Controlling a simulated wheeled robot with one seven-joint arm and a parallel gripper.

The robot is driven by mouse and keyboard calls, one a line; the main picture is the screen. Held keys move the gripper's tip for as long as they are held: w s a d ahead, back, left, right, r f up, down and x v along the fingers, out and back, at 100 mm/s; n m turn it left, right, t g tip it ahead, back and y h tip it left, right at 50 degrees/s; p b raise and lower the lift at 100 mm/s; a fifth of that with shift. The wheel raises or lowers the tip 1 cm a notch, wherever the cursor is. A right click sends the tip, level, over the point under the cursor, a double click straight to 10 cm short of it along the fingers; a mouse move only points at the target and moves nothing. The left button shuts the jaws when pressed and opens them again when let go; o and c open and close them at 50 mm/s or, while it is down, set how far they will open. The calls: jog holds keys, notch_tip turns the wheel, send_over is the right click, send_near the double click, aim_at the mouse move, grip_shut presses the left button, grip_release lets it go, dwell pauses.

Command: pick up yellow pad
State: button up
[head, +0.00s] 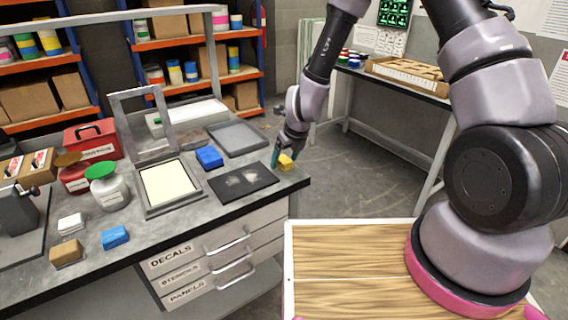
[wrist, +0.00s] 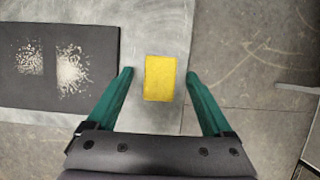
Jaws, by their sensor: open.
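The yellow pad (head: 286,162) lies on the grey workbench (head: 262,209) near its right edge, beside a black mat. In the wrist view the yellow pad (wrist: 160,78) is a small upright rectangle in the middle of the picture, between and slightly beyond the fingertips. My gripper (wrist: 160,73) is open, with one green finger on each side of the pad and a gap on both sides. In the head view my gripper (head: 277,157) points down at the pad and partly covers its left side. I cannot tell the exact height of the fingers above the bench.
The black mat (wrist: 60,66) with pale speckles lies left of the pad. A blue pad (head: 209,157), a grey tray (head: 237,137) and a framed screen (head: 168,184) stand near on the bench. The bench edge drops to bare floor on the right.

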aim_at(285, 160)
grip_shut()
jog(key=shift+r, duration=0.1)
notch_tip(285, 160, up, 8)
jog(key=shift+a+f, duration=0.1)
jog(key=shift+a, duration=0.05)
jog(key=shift+s, duration=0.1)
jog(key=shift+r, duration=1.05)
